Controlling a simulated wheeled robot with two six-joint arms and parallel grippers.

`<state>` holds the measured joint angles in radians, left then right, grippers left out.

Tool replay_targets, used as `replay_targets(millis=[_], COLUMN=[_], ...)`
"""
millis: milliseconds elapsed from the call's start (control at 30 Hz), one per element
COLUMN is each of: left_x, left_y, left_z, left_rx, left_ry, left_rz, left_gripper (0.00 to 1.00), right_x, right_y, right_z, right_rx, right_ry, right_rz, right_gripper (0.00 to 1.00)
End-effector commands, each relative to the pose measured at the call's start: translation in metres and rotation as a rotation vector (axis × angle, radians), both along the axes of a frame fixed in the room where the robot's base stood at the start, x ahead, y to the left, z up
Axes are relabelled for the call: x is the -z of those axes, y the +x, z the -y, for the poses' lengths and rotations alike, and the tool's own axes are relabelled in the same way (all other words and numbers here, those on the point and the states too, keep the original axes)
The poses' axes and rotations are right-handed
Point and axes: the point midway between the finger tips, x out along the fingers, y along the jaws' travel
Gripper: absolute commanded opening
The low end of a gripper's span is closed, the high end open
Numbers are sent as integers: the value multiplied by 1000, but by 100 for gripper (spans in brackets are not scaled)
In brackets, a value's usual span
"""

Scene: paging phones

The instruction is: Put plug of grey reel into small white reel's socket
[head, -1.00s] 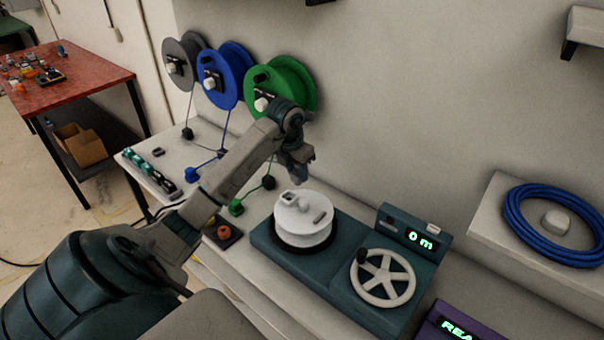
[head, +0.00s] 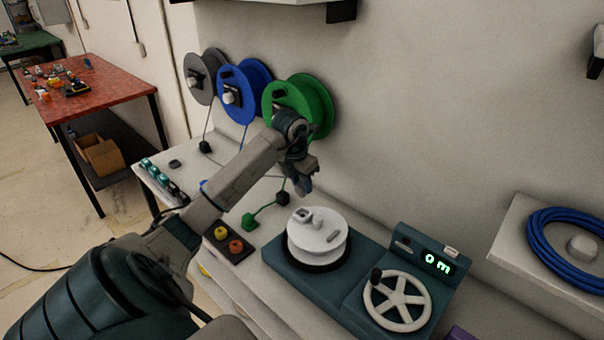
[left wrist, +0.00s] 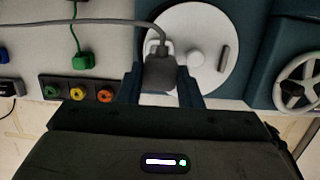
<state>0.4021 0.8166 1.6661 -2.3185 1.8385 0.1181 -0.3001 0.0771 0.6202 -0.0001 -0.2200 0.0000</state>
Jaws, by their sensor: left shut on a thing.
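My left gripper (head: 304,186) is above and behind the small white reel (head: 333,246) in the head view. In the left wrist view the gripper (left wrist: 160,88) is shut on a dark grey plug (left wrist: 160,73), whose grey cable runs off to the left. The plug overlaps the pale socket (left wrist: 152,48) on top of the white reel (left wrist: 205,25); I cannot tell whether it touches it. The socket also shows in the head view (head: 303,214). The grey reel (head: 199,80) hangs on the wall at the left. My right gripper is not in view.
The white reel sits on a teal winder with a handwheel (head: 398,300) and a display (head: 437,263). Blue (head: 236,98) and green (head: 288,108) reels hang beside the grey one. A green plug (head: 249,222) and a button box (head: 229,244) lie left of the winder.

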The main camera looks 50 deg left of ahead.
Motion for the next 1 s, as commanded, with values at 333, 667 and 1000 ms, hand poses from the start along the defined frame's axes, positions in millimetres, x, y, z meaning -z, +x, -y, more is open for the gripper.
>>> replay_targets(millis=[333,667,1000], left_x=[11,31,50], left_y=[0,0,1], left_z=[1,1,2], left_rx=[0,0,0], left_ry=[0,-1,-1], left_rz=[0,0,1], left_gripper=[16,16,16], right_x=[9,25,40], right_y=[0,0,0], right_z=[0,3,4], right_rx=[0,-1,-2], right_ry=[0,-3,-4], right_rz=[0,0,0], right_gripper=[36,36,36])
